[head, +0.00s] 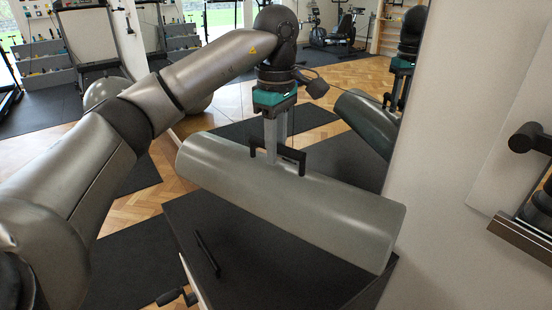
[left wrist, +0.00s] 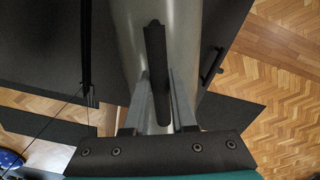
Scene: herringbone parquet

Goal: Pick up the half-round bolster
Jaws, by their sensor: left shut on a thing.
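The half-round bolster (head: 290,205) is a long grey-green piece with a black bar handle (head: 298,160) on its curved top. It lies slantwise over a dark box, its left end sticking out past the box. My left gripper (head: 278,158) points down at the middle of the bolster and is shut on its handle. In the left wrist view the handle (left wrist: 155,55) runs between the two grey fingers, with the bolster (left wrist: 133,30) below. I cannot tell whether the bolster's underside touches the box. My right gripper is not in view.
The black-topped box (head: 235,250) has a black handle (head: 207,255) on it. A mirror behind reflects the bolster and my arm. A pale wall (head: 455,150) is close on the right, with a rack (head: 525,235) at the edge. Dark mats (head: 125,265) lie on the parquet.

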